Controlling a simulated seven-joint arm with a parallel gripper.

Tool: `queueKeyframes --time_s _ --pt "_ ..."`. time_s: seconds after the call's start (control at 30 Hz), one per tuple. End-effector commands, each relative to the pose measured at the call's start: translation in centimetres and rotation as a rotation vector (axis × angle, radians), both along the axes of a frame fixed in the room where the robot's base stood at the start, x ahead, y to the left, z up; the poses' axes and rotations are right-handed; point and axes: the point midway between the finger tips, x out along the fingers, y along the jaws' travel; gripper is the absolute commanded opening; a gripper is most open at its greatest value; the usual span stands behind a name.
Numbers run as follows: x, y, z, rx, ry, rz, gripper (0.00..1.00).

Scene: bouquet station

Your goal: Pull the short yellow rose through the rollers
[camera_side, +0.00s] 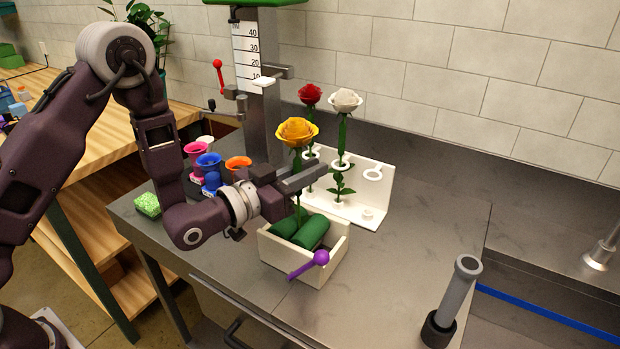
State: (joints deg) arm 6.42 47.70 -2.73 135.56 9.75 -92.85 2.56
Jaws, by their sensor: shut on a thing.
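The yellow rose (297,132) stands upright with its bloom above my gripper (308,180). My gripper is shut on its stem, just under the bloom. The lower stem runs down to the two green rollers (312,232), which sit in a white open box (333,262) on the steel table. The stem seems to end at or between the rollers; its lower end is hidden. A purple lever with a ball knob (321,258) sticks out of the front of the box.
Behind the gripper, a white ring rack (378,201) holds a red rose (310,94) and a white rose (345,100). A measuring post (247,55) stands behind. Coloured cups (208,162) and a green sponge (147,205) are at left. A grey cylinder (458,290) stands at front right; the table between is clear.

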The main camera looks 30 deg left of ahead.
Motion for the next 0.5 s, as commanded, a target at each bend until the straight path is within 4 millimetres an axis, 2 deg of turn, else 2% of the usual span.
queueKeyframes --time_s 0.5 --pt "0.0 0.0 3.8 -0.001 -0.003 0.000 0.00"
